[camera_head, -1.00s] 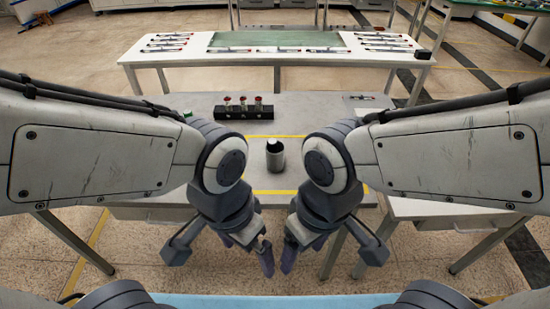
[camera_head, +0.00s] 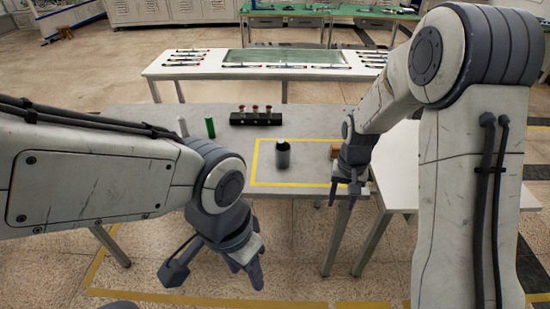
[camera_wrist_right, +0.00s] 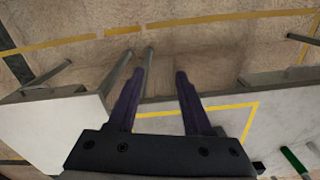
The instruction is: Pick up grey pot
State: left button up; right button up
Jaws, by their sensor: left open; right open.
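The grey pot (camera_head: 283,157) stands upright on the grey table, inside a yellow taped rectangle, with something pale and dark at its mouth. My right gripper (camera_head: 342,194) is to the right of the pot and nearer, by the table's front edge, open and empty. In the right wrist view its two fingers (camera_wrist_right: 155,95) are spread with nothing between them; the pot is not seen there. My left gripper (camera_head: 247,270) hangs low at the front, left of the pot and short of the table edge, open and empty.
A black rack with red-topped items (camera_head: 256,116) stands behind the pot. A green cylinder (camera_head: 210,127) and a white one (camera_head: 183,127) are at left. A brown block (camera_head: 335,150) sits beside my right arm. The tabletop (camera_head: 318,122) around the pot is clear.

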aim_at(282, 158)
jog(key=u, duration=1.05)
jog(key=i, duration=1.25)
jog(key=z, duration=1.2)
